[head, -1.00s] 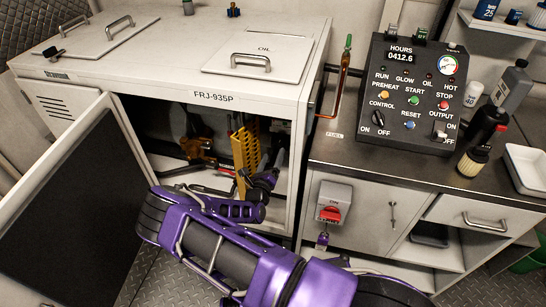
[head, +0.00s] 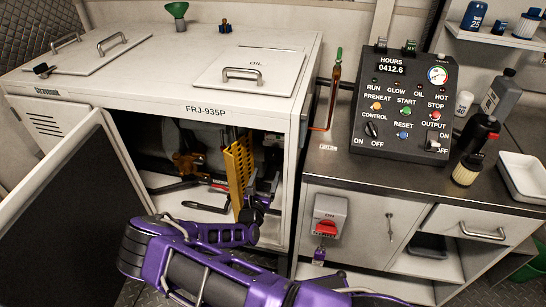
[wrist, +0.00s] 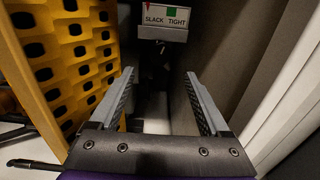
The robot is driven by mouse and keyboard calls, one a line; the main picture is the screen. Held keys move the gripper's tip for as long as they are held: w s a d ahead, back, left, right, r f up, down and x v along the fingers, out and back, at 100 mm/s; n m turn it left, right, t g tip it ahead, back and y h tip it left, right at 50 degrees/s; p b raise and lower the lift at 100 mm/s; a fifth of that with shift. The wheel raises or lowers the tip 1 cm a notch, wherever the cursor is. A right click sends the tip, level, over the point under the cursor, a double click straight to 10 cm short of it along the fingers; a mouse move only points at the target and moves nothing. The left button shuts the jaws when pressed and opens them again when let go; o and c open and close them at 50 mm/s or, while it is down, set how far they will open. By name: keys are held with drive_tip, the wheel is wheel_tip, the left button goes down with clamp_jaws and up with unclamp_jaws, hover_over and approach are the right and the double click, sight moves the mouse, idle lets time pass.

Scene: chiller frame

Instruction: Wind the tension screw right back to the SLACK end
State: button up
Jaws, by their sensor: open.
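In the head view, my gripper (head: 260,197) is inside the open cabinet, just right of the yellow perforated guard, and the labelled box is hidden.
The yellow perforated guard (wrist: 70,58) stands close on the left of my gripper. A pale upright edge (wrist: 290,85) is on the right. The cabinet door (head: 70,215) hangs open at left. A control panel (head: 404,103) stands on the right-hand counter.

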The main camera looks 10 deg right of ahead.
sight(272, 157)
drive_tip(key=b+x, duration=0.1)
drive_tip(key=x, duration=0.9)
drive_tip(key=shift+w+d, duration=0.15)
drive_tip(key=shift+w, duration=0.2)
